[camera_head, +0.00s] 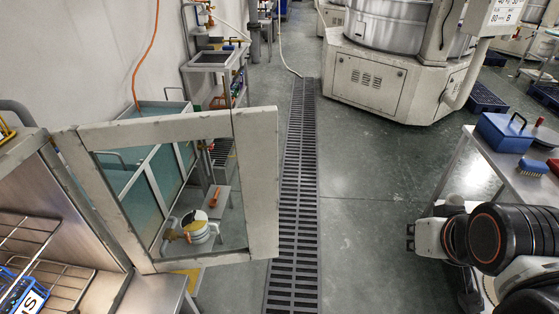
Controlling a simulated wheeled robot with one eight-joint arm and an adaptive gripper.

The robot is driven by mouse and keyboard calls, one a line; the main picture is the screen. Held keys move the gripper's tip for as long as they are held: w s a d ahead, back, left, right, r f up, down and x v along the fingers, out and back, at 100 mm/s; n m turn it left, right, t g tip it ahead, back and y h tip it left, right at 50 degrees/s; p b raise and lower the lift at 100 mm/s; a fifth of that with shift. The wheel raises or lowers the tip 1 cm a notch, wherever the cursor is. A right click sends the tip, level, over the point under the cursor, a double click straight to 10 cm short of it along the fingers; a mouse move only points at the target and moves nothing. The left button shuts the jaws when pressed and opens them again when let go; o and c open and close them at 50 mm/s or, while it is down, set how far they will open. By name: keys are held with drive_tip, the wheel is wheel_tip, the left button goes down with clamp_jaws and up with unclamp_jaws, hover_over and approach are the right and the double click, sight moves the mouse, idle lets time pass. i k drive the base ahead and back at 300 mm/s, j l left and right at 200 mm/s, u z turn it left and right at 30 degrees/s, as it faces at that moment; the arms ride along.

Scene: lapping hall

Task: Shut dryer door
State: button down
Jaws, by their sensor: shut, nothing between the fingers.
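The dryer door (258,185) stands open at the left, a pale metal frame around a clear glass pane. It is hinged at its left side on the dryer (20,180) and swung out across the view, with its free edge beside the floor grating. The dryer's inside shows, with wire racks (30,245) and a blue basket (22,292). My gripper (410,237) is at the lower right, pointing left, shut and empty. It is well apart from the door, with the grating and bare floor between them. My arm hides part of the floor there.
A dark drain grating (296,180) runs along the floor. A table (480,155) with a blue box (503,131) and brushes (532,167) stands at the right, close to my arm. A large machine (375,85) stands at the back. Floor between door and arm is clear.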

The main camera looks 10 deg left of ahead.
sight(254, 130)
drive_tip(key=i+l+z, duration=0.2)
drive_tip(key=i, duration=0.25)
drive_tip(key=i+z, duration=0.25)
drive_tip(key=i, duration=0.2)
drive_tip(key=i+u, duration=0.35)
drive_tip(key=i+l+u, duration=0.1)
drive_tip(key=u, duration=0.3)
drive_tip(key=i+l+u, duration=0.15)
drive_tip(key=u, duration=0.2)
drive_tip(key=i+u, duration=0.15)
drive_tip(key=u, duration=0.3)
drive_tip(key=i+l+u, duration=0.15)
drive_tip(key=u, duration=0.35)
drive_tip(key=i+l+u, duration=0.1)
drive_tip(key=u, duration=0.35)
drive_tip(key=i+l+u, duration=0.1)
drive_tip(key=l+u, duration=0.15)
drive_tip(key=u, duration=0.25)
drive_tip(key=l+u, duration=0.2)
drive_tip(key=u, duration=0.25)
drive_tip(key=i+l+u, duration=0.1)
drive_tip(key=l+u, duration=0.55)
drive_tip(key=u, duration=0.15)
drive_tip(key=i+l+u, duration=0.1)
drive_tip(key=l+u, duration=0.55)
drive_tip(key=u, duration=0.15)
drive_tip(key=k+l+z, duration=0.25)
drive_tip(key=k, duration=0.25)
